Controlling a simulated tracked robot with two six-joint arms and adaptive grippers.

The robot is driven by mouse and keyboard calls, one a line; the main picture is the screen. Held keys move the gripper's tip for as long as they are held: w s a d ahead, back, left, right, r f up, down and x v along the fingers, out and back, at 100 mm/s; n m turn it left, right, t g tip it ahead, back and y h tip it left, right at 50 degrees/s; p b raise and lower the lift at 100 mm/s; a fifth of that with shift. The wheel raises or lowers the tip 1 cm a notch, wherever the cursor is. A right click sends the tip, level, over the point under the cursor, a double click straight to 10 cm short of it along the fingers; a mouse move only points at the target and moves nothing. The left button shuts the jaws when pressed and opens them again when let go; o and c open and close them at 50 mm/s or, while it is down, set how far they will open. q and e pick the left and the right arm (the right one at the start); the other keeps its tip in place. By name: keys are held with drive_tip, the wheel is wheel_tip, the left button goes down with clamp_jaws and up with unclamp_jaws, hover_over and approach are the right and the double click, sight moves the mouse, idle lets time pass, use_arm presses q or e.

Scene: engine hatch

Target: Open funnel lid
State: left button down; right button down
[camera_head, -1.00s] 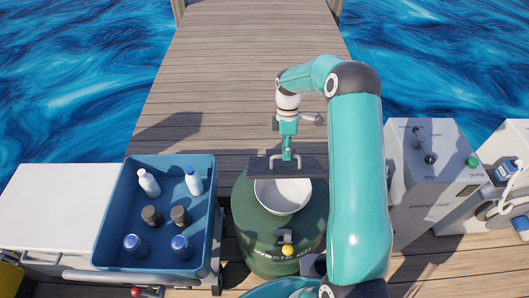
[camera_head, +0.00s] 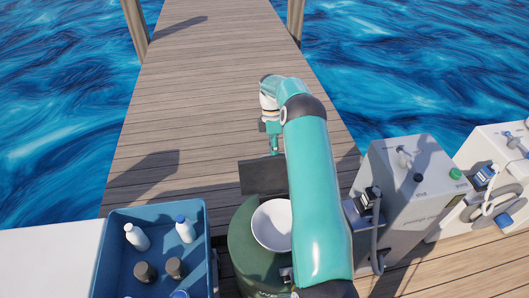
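The funnel lid (camera_head: 258,178) is a dark flat plate. It stands steeply raised at the far side of the white round funnel (camera_head: 270,226), whose bowl is uncovered. The funnel sits on top of a green drum (camera_head: 240,250). My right gripper (camera_head: 274,148) is at the lid's top edge, beyond its near face. Its fingertips are small and partly hidden by the lid, so I cannot tell whether they hold it. My teal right arm covers the right side of the lid and funnel. My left gripper is not in view.
A blue crate (camera_head: 104,268) with several bottles and dark-capped containers stands on the left beside a white surface (camera_head: 45,262). A grey pump unit (camera_head: 410,195) and another machine (camera_head: 490,160) stand on the right. The dock planks (camera_head: 200,90) beyond the lid are clear.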

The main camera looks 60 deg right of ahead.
drive_tip(key=shift+w+d+f+g+y, duration=0.1)
drive_tip(key=shift+d+f+g+y, duration=0.2)
drive_tip(key=shift+d+f, duration=0.15)
drive_tip(key=shift+w, duration=0.1)
drive_tip(key=c, duration=1.5)
unclamp_jaws()
drive_tip(key=shift+c, duration=0.2)
drive_tip(key=o, duration=0.4)
drive_tip(key=shift+w+d+f, duration=0.2)
drive_tip(key=shift+w+d, duration=0.05)
drive_tip(key=shift+c, duration=0.2)
wheel_tip(320, 180, up, 10)
drive_tip(key=shift+a+r, duration=0.15)
drive_tip(key=shift+r, duration=0.05)
drive_tip(key=shift+s, duration=0.1)
